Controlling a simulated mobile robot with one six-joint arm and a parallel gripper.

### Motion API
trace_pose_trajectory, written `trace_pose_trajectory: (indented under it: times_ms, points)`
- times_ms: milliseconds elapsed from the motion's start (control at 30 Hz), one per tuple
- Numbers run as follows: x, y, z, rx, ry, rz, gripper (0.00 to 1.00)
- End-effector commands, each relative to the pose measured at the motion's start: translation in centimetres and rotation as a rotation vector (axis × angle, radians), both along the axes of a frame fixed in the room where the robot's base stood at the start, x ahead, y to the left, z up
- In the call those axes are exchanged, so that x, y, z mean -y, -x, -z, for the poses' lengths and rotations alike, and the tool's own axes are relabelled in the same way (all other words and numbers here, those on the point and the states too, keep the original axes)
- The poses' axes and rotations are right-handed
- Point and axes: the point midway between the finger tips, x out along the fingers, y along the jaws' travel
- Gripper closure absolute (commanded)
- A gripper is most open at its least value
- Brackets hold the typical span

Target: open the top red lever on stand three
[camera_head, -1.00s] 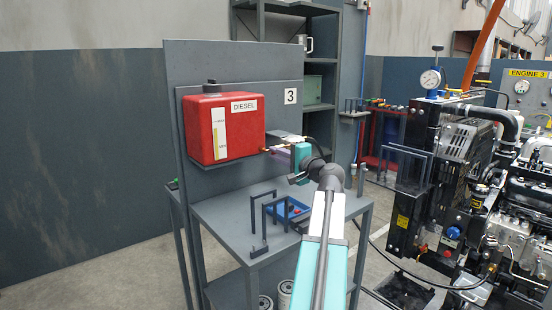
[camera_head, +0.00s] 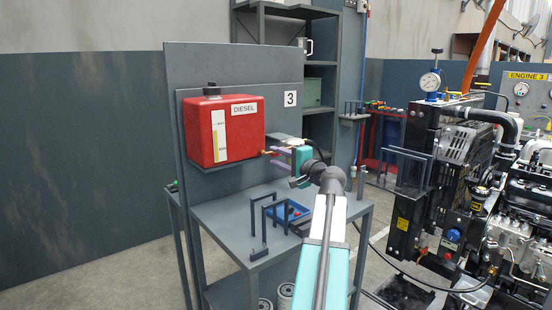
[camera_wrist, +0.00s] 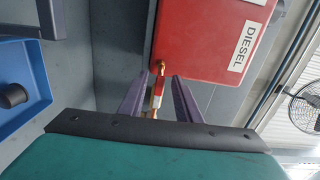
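Stand three (camera_head: 205,70) is a grey panel and table with a "3" label. It carries a red DIESEL tank (camera_head: 195,125), which also shows in the wrist view (camera_wrist: 205,40). A brass fitting (camera_head: 266,153) comes out of the tank's right side. In the wrist view a small red lever (camera_wrist: 156,101), with a white part beside it, sits at this brass outlet. My gripper (camera_head: 277,156) is at the outlet from the right. Its two purple fingers (camera_wrist: 160,76) stand apart on either side of the lever, with visible gaps. The lever's far end is partly hidden by my gripper body.
A blue tray (camera_head: 287,212) and a dark upright frame (camera_head: 265,220) stand on the table below my arm. Shelving (camera_head: 318,85) is behind the stand. A black engine assembly (camera_head: 440,170) is at the right, with open floor between.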

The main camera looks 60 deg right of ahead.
Motion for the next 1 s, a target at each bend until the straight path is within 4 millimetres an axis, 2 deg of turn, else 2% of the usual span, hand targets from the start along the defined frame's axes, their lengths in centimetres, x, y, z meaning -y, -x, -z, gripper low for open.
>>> trace_pose_trajectory:
  times_ms: [267,700,1000]
  points:
    - [-1.1,3.0,0.1,0.0,0.0,0.002,0.7]
    - [-3.3,9.6,0.0,-0.001,0.002,0.002,0.7]
    - [-4.2,12.2,0.0,0.001,0.001,0.001,0.7]
